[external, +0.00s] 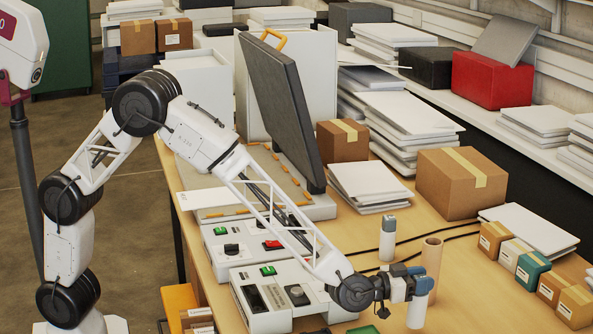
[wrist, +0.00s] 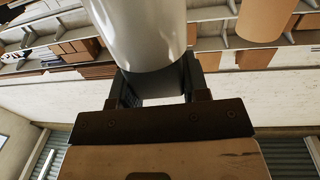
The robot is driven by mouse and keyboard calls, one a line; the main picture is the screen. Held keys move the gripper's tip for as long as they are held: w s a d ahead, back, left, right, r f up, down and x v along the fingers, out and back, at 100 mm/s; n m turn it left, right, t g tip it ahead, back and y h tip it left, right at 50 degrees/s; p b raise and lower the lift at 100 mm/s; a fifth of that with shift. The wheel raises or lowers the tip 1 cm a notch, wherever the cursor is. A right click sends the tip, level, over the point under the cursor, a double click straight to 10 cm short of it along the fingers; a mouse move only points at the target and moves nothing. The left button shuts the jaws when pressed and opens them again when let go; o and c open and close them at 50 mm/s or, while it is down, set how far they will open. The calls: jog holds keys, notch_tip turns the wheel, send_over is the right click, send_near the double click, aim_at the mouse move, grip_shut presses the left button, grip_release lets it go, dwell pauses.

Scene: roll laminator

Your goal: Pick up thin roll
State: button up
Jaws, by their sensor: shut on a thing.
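My gripper (external: 412,283) is low over the right part of the wooden table and shut on a white roll (external: 417,312). The white roll stands upright, and my gripper covers part of its upper end. In the wrist view my gripper (wrist: 160,78) has its two dark fingers on either side of the shiny pale roll (wrist: 145,30). A slim brown roll (external: 432,257) stands upright just behind my gripper, and it also shows at the upper right of the wrist view (wrist: 265,15). Whether the held roll touches the table cannot be told.
A small white cylinder with a grey top (external: 387,240) stands behind my gripper to the left. A laminator-like machine with knobs (external: 275,298) lies to the left. Several small boxes (external: 532,268) line the right. A large cardboard box (external: 460,183) and paper stacks stand behind.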

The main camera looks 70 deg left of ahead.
jog(key=shift+r, duration=3.45)
jog(key=shift+a, duration=0.15)
jog(key=w+a+r+n+y, duration=0.15)
jog(key=a+n+y, duration=0.3)
jog(key=a, duration=2.15)
jog(key=s+a+n+g+y, duration=0.1)
jog(key=s+a+y, duration=0.2)
jog(key=a, duration=1)
jog(key=s+a+n+g+y, duration=0.2)
jog(key=s+a+y, duration=0.1)
jog(key=a, duration=1)
jog(key=s+a+n+g+y, duration=0.3)
jog(key=s+a+g+y, duration=0.1)
jog(key=s+a, duration=1.1)
jog(key=s+a+n+g+y, duration=0.3)
jog(key=s+a, duration=1.2)
jog(key=a, duration=0.5)
jog(key=shift+n+g+y, duration=0.35)
jog(key=shift+n+g, duration=0.2)
jog(key=shift+g, duration=0.05)
jog(key=shift+a+f, duration=0.1)
jog(key=shift+f, duration=0.05)
